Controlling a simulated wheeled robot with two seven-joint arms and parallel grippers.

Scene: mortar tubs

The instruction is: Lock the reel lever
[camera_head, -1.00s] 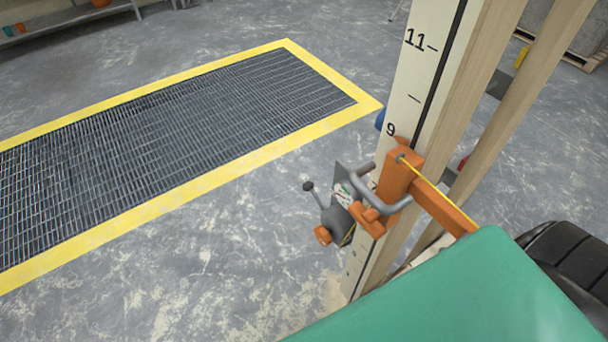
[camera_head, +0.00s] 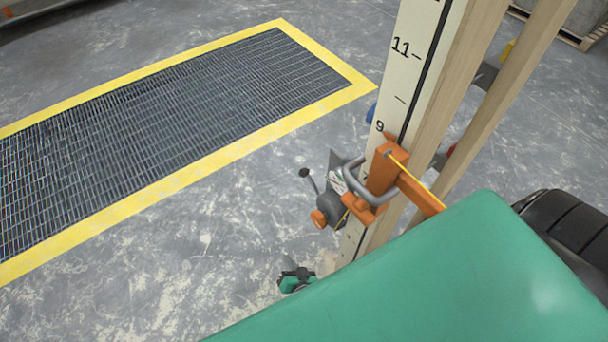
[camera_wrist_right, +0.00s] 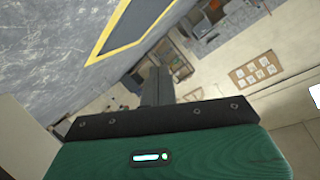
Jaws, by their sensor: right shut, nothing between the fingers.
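A grey reel (camera_head: 331,208) is mounted low on the side of the wooden post. A thin lever with a black knob (camera_head: 304,173) sticks up and left from it. An orange knob (camera_head: 319,218) sits at its lower left. My right gripper (camera_head: 297,273), a small green and black shape, is below the reel and apart from it. In the right wrist view its dark fingers (camera_wrist_right: 158,86) are shut with nothing between them. The reel does not show in the right wrist view. My left gripper is not in view.
The post (camera_head: 432,80) carries a numbered scale. An orange bracket (camera_head: 385,170) with a grey loop handle (camera_head: 356,181) stands out just right of the reel, with a yellow line running over it. A yellow-bordered floor grate (camera_head: 180,125) lies to the left. Bare floor surrounds the reel's left side.

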